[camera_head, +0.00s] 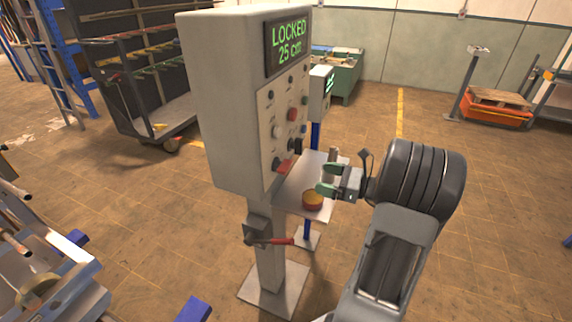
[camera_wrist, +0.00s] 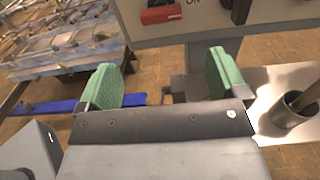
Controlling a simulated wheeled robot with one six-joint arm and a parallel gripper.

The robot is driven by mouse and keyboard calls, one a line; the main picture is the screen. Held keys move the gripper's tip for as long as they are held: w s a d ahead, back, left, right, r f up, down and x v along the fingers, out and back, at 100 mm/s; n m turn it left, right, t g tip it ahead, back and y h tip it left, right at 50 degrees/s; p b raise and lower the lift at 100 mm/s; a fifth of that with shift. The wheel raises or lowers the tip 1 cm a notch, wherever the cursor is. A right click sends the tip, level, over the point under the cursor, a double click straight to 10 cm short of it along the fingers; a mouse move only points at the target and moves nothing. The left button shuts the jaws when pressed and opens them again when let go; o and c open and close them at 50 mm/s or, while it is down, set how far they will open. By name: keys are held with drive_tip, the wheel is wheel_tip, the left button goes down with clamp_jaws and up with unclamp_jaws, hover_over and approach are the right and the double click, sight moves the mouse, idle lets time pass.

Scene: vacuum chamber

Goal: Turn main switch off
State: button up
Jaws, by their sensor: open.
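A grey control box (camera_head: 235,105) stands on a post, with a green display (camera_head: 288,44) reading "LOCKED 25 cm". Its side panel has several knobs and buttons. A red switch (camera_head: 284,166) sits at the panel's lower edge; it also shows at the top of the wrist view (camera_wrist: 162,13), with the label "ON" partly visible to its right. I cannot tell for certain that this is the main switch. My gripper (camera_head: 327,179) is open and empty, in front of the panel and apart from it. In the wrist view my gripper's green fingertips (camera_wrist: 163,80) are spread wide, below the red switch.
A small shelf (camera_head: 290,193) below the panel carries a red-and-yellow round item (camera_head: 312,200) and a metal cup (camera_wrist: 296,114) close to my gripper.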

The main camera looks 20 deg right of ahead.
sight(289, 168)
drive_tip(key=p+x, duration=0.2)
drive_tip(key=x, duration=1.1)
drive_tip(key=shift+w+p, duration=0.15)
drive_tip(key=shift+p, duration=0.25)
drive_tip(key=c, duration=0.9)
